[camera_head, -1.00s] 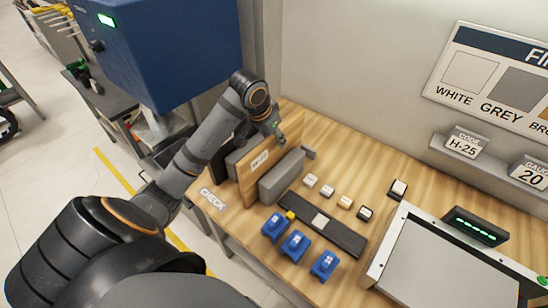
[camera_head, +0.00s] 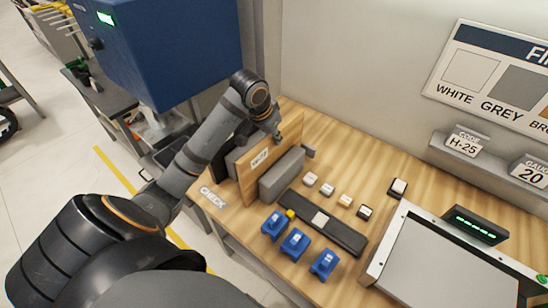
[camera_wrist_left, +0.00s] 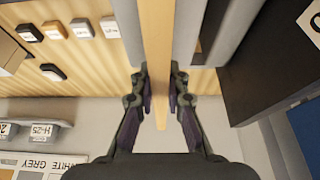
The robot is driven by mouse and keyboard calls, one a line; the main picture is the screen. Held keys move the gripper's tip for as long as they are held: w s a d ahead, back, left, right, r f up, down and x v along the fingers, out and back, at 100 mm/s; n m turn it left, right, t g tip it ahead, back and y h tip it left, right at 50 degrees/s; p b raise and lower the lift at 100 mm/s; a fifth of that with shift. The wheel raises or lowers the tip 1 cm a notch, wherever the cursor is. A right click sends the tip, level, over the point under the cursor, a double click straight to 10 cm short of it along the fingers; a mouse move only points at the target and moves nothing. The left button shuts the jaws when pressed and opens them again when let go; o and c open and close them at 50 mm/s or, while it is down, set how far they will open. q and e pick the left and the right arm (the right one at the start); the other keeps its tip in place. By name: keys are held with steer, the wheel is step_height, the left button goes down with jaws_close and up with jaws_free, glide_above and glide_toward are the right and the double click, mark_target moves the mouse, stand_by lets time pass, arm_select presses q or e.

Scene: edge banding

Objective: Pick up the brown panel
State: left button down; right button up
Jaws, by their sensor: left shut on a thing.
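The brown panel (camera_head: 247,183) stands upright on its edge between grey blocks on the wooden bench, with a white label on its face. In the left wrist view, the panel (camera_wrist_left: 156,38) shows edge-on as a narrow strip. My left gripper (camera_head: 276,137) is at the panel's upper edge. In the left wrist view its fingers (camera_wrist_left: 160,88) are on both sides of the panel and shut on it. The panel's lower edge is hidden in the head view. My right gripper is not in view.
A grey block (camera_head: 281,177) stands close beside the panel. Several blue holders (camera_head: 295,242), a dark strip (camera_head: 335,229) and small labelled blocks (camera_head: 327,190) lie to the right. A framed grey tray (camera_head: 440,265) is farther right. The wall (camera_head: 350,80) rises behind.

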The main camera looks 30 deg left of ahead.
arm_select(q)
steer(key=shift+w, duration=0.1)
steer(key=shift+r, duration=0.55)
step_height(320, 180, up, 5)
steer(key=shift+f+b, duration=0.1)
steer(key=shift+b, duration=0.2)
step_height(320, 180, up, 12)
steer(key=p, duration=1.1)
steer(key=shift+p, duration=0.35)
